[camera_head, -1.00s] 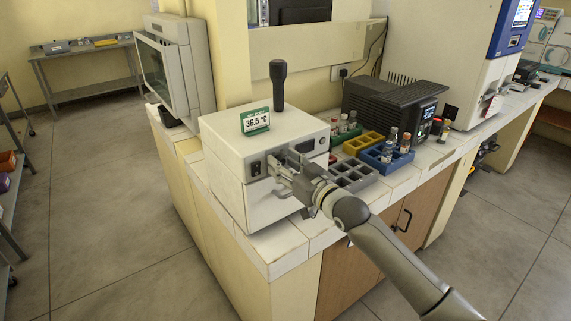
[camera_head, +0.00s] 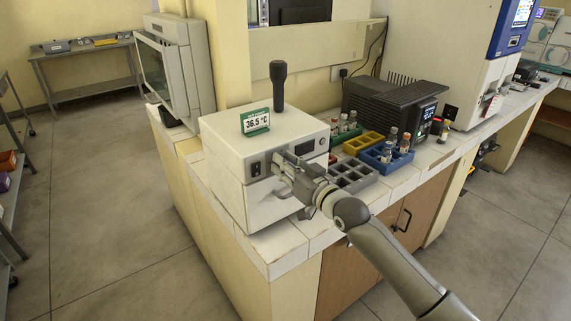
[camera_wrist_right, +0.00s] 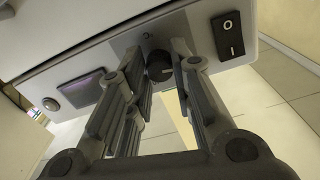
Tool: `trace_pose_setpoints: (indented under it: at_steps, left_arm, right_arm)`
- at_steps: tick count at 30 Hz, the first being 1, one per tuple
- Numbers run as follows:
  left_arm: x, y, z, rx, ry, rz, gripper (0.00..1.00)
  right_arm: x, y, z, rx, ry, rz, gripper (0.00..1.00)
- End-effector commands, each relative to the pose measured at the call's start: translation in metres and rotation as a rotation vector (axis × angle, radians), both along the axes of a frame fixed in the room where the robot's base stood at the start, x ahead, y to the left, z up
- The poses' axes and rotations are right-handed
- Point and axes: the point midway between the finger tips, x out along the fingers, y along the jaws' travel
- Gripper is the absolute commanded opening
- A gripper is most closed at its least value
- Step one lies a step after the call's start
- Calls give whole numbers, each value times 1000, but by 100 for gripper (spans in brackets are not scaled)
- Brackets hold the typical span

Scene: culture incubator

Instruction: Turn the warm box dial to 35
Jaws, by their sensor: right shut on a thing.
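The warm box (camera_head: 262,150) is a white box on the near end of the counter. A green-edged sign on top (camera_head: 255,121) reads 36.5 °C. Its dial (camera_wrist_right: 160,66) is a small dark round knob on the front face, seen in the right wrist view. My right gripper (camera_head: 283,164) is at the front face, and its fingers (camera_wrist_right: 163,72) are on either side of the dial, shut on it. The fingers hide the dial in the head view, and its setting cannot be read. My left gripper is not in view.
A rocker switch (camera_wrist_right: 227,34) and a small display window (camera_wrist_right: 87,88) flank the dial. A black-handled object (camera_head: 279,85) stands on or behind the box. Grey (camera_head: 352,178), blue and yellow racks and a dark device (camera_head: 385,110) stand to the right.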

Motion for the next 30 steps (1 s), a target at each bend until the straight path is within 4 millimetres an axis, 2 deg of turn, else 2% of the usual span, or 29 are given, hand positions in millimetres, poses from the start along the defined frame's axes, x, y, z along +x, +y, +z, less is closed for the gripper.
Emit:
trace_pose_setpoints:
  at_steps: [18,30]
  left_arm:
    - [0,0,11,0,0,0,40]
    - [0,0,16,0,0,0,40]
  right_arm:
    - [1,-1,-1,456,333,-1,0]
    - [1,-1,-1,655,477,0,0]
